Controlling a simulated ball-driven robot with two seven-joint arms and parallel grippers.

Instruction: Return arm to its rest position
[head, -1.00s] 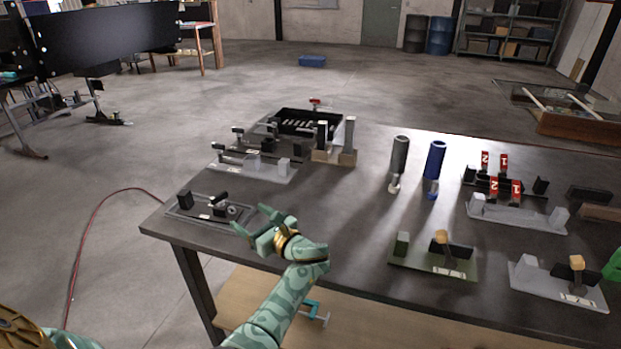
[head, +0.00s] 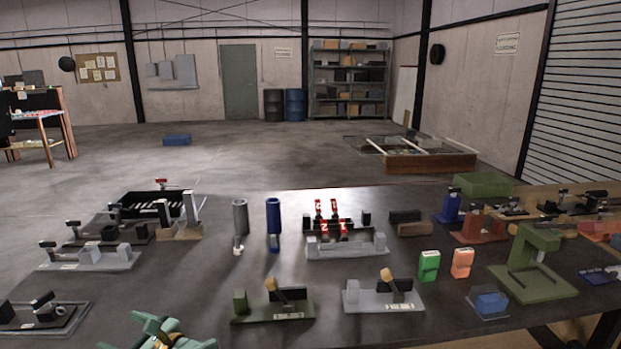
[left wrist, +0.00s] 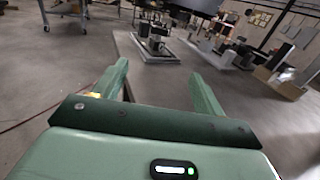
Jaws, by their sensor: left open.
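My left gripper (head: 125,333) shows at the bottom edge of the head view, green and partly cut off by the frame. In the left wrist view its two green fingers (left wrist: 159,72) stand wide apart with nothing between them. It is at the near left edge of the dark table (head: 210,280), close to a flat plate with a black device (head: 42,315). That device and its plate show beyond the fingers in the left wrist view (left wrist: 150,50). My right arm and gripper are not seen.
A green fixture (head: 275,305) and a grey one (head: 385,297) stand right of my gripper. Farther back are a grey cylinder (head: 240,218), a blue cylinder (head: 273,216), a black tray (head: 157,204) and red numbered tags. A green press (head: 540,245) stands at right.

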